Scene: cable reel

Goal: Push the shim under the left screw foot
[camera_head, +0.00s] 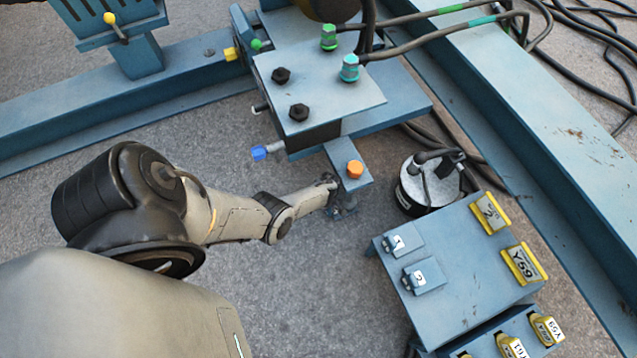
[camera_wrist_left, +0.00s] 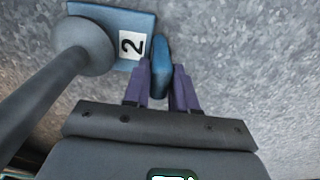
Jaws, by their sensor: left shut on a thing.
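My left gripper (camera_head: 342,208) is low beside the floor, under the blue bracket (camera_head: 345,160) with the orange-capped screw (camera_head: 355,169). In the left wrist view its purple fingers (camera_wrist_left: 170,75) are shut on the upright blue tab of the shim (camera_wrist_left: 140,20), a flat blue plate with a white "2" label. The round grey screw foot (camera_wrist_left: 82,45), on its slanting grey stem (camera_wrist_left: 40,95), overlaps the plate's left part. I cannot tell whether the foot touches the plate. The shim is hardly discernible in the head view. My right gripper is not in view.
A blue box (camera_head: 455,265) to the right carries two small labelled blue plates (camera_head: 403,242) and yellow-framed tags (camera_head: 523,264). A silver-and-black cylinder (camera_head: 430,182) stands beside the bracket. Blue frame beams (camera_head: 110,105) bound the floor; cables lie at the top right.

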